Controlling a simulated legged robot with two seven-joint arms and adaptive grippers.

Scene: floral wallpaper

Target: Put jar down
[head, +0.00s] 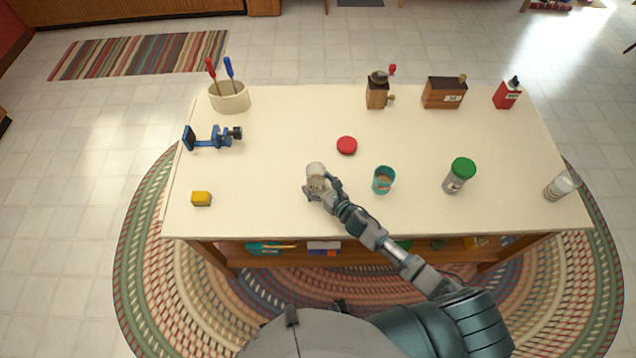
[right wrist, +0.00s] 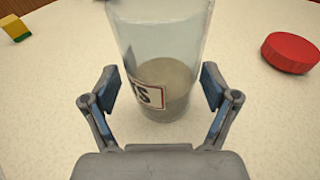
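A clear glass jar (head: 316,171) with greyish contents stands upright on the table (head: 270,130), left of the middle. In the right wrist view the jar (right wrist: 162,60) shows a red-bordered label, and its base rests on the tabletop. My right gripper (head: 322,190) is at the near side of the jar. Its two fingers (right wrist: 160,90) are spread to either side of the jar, with small gaps seeming to show between pads and glass. A red lid (head: 347,145) lies flat behind and right of the jar; the wrist view shows it too (right wrist: 290,52). My left gripper is not in view.
A teal cup (head: 383,180) stands close to the right of my gripper. Free table lies left of the jar.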

